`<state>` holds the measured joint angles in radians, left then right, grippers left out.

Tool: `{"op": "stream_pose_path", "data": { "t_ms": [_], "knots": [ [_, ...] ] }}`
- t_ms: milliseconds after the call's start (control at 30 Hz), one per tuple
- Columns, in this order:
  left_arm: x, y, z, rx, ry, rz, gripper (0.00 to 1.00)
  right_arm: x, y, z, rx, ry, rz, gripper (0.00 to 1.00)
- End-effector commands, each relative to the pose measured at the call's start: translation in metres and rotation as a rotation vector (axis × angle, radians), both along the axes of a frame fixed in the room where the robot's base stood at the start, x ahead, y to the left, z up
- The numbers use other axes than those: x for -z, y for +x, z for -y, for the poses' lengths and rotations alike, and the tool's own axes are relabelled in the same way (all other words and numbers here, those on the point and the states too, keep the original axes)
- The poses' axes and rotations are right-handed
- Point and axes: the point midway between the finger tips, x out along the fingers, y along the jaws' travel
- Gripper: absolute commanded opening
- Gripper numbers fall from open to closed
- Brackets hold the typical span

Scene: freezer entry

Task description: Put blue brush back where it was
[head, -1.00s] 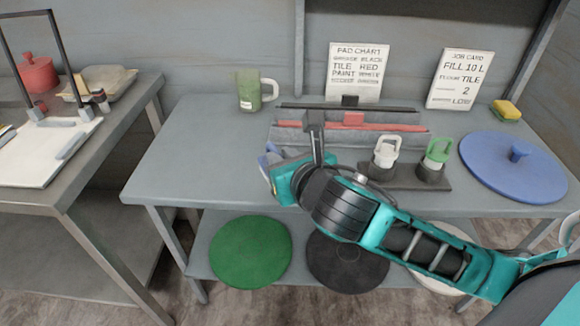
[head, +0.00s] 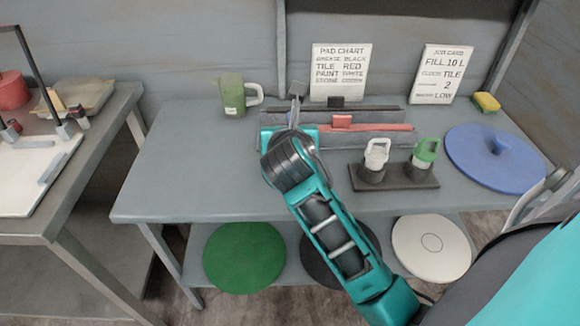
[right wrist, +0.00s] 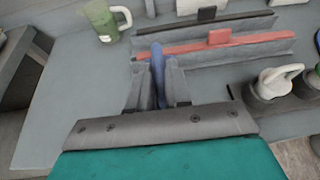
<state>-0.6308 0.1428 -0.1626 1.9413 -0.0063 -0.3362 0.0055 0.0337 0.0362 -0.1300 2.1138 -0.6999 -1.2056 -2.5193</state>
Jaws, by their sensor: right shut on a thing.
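My right gripper (right wrist: 158,72) is shut on the blue brush (right wrist: 157,62), whose narrow blue part shows between the fingers in the right wrist view. In the head view my right gripper (head: 293,112) is at the left end of the grey rack (head: 362,140) and hides the brush. The rack also shows in the right wrist view (right wrist: 225,70). A black brush (head: 337,103) lies in its rear row and a red brush (head: 343,123) in its middle row. The front row shows no brush in its visible part. I cannot tell whether the blue brush touches the rack. My left gripper is not in view.
A green jug (head: 232,97) stands left of the rack. A blue disc (head: 495,165) and a yellow sponge (head: 486,101) are at right. The table's left part is clear.

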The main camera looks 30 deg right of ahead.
Motion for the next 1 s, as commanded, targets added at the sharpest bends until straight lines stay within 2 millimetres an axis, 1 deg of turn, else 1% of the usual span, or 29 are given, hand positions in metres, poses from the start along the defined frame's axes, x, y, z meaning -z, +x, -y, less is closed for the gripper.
{"op": "stream_pose_path", "data": {
  "t_ms": [33,100,200,467,700,1000],
  "knots": [
    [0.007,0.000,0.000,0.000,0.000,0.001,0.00,0.019,0.000,0.000,0.001,0.001,-0.004,0.00],
    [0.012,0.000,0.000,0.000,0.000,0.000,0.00,0.036,0.000,0.000,0.000,0.002,-0.002,0.00],
    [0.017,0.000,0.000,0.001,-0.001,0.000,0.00,0.053,0.000,0.000,-0.001,0.000,0.000,0.00],
    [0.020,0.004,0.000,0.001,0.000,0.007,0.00,0.072,0.000,0.000,0.000,0.001,0.002,0.00],
    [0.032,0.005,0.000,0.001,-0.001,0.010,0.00,0.107,0.000,0.000,-0.002,0.001,0.002,0.00],
    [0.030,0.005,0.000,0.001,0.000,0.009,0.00,0.107,0.001,0.000,-0.001,0.001,0.004,0.00]
  ]
}}
